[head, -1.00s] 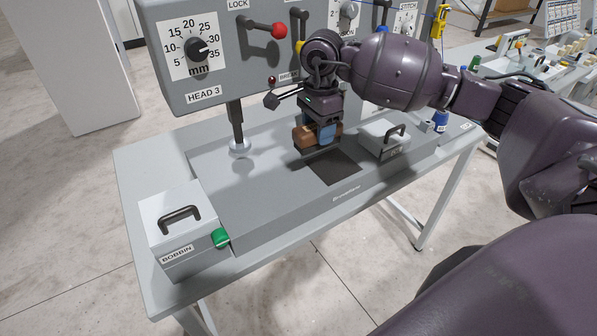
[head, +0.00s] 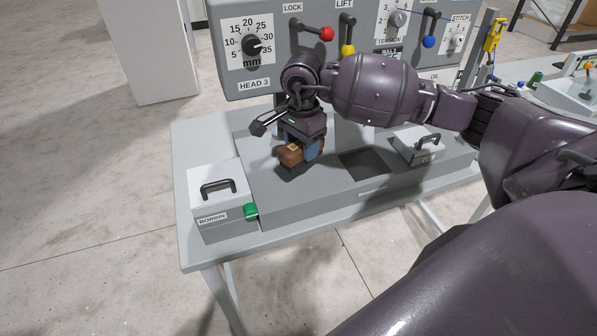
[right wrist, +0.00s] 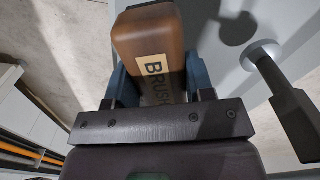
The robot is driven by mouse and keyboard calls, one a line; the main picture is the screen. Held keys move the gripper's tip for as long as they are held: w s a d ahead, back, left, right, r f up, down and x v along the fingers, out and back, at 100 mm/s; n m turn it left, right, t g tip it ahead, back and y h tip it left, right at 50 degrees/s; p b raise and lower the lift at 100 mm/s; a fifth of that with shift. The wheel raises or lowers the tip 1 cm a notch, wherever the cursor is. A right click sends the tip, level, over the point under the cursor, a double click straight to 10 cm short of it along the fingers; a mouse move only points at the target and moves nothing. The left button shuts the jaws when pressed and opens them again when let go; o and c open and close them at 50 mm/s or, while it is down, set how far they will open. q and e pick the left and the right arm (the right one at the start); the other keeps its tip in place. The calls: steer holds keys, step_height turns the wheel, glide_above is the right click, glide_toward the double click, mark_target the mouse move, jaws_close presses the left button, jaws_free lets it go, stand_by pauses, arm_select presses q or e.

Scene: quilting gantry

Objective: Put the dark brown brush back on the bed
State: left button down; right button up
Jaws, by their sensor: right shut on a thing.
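The dark brown brush (head: 290,154) is a wooden block in the jaws of my right gripper (head: 303,151). My right gripper is shut on it over the left part of the grey bed (head: 332,182). Whether the brush touches the bed I cannot tell. In the right wrist view the brush (right wrist: 150,38) sits between the two blue fingers, with a pale BRUSH label partly hidden by the gripper body. My left gripper is not in view.
A dark square opening or plate (head: 362,163) lies right of the gripper. The bobbin box (head: 219,190) stands left, a second handled box (head: 418,146) right. The control panel (head: 283,75) rises behind.

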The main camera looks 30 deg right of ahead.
step_height(320, 180, down, 3)
steer(key=shift+f, duration=0.1)
steer(key=shift+f+p, duration=0.35)
steer(key=shift+f, duration=1.5)
steer(key=shift+f, duration=0.15)
steer(key=o, duration=0.5)
steer(key=shift+f, duration=0.1)
steer(key=shift+c, duration=0.2)
steer(key=o, duration=0.5)
steer(key=shift+c, duration=0.2)
